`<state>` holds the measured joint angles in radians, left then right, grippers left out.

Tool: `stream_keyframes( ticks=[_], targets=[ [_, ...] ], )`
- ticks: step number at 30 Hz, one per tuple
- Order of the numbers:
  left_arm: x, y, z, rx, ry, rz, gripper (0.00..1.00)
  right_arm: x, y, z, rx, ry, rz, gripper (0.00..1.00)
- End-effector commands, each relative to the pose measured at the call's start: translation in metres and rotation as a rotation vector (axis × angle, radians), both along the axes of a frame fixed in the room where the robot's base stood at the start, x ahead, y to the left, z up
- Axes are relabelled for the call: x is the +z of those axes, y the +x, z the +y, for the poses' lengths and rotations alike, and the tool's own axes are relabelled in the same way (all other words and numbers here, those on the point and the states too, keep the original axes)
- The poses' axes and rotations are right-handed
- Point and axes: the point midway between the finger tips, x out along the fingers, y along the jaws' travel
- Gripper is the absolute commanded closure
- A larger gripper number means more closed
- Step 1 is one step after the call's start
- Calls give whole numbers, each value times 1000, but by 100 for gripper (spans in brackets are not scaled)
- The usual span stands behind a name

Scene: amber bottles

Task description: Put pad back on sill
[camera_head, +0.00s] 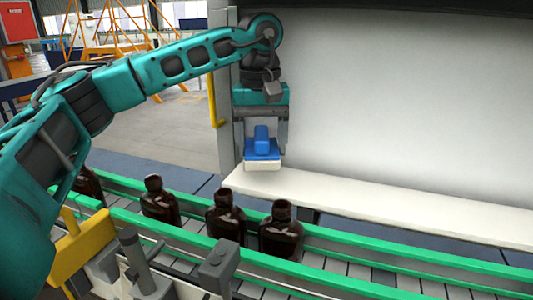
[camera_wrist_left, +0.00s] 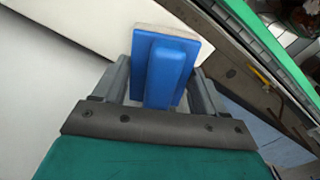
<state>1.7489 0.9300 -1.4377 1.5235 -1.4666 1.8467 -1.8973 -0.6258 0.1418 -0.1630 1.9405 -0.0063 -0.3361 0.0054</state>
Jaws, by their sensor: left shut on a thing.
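The pad (camera_head: 262,152) has a blue back with a raised blue grip and a whitish underside. My left gripper (camera_head: 264,140) points down and is shut on the pad's blue grip. The pad is at the left end of the white sill (camera_head: 380,205), touching or just above it; I cannot tell which. In the left wrist view the pad (camera_wrist_left: 165,70) sits between the fingers of my left gripper (camera_wrist_left: 160,85), with the white sill (camera_wrist_left: 85,25) beyond it. My right gripper is not in view.
Several amber bottles (camera_head: 282,230) stand on a conveyor with green rails (camera_head: 350,257) in front of the sill. A pale wall panel (camera_head: 400,100) rises behind the sill. A yellow post (camera_head: 212,100) stands left of it. The sill's right part is bare.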

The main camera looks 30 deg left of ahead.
Motion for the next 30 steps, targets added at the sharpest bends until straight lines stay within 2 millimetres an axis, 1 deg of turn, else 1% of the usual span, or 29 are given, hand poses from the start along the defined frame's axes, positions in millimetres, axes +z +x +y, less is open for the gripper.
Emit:
stream_keyframes(
  ticks=[3, 7, 11, 19, 23, 24, 30],
  targets=[
    [1, 6, -9, -2, 1, -1, 57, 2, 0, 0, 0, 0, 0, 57],
    [-21, 5, -7, 3, 2, 1, 57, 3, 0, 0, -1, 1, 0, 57],
    [-34, 6, -8, 3, 1, 0, 57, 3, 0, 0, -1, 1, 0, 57],
    [-35, 6, -8, 2, 0, -1, 57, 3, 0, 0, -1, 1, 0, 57],
    [-40, 6, -8, 2, 0, 0, 57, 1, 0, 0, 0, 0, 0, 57],
    [-38, 6, -8, 2, 0, -1, 25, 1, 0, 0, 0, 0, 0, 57],
    [-38, 6, -8, 2, 0, -1, 6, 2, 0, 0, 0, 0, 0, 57]
  ],
)
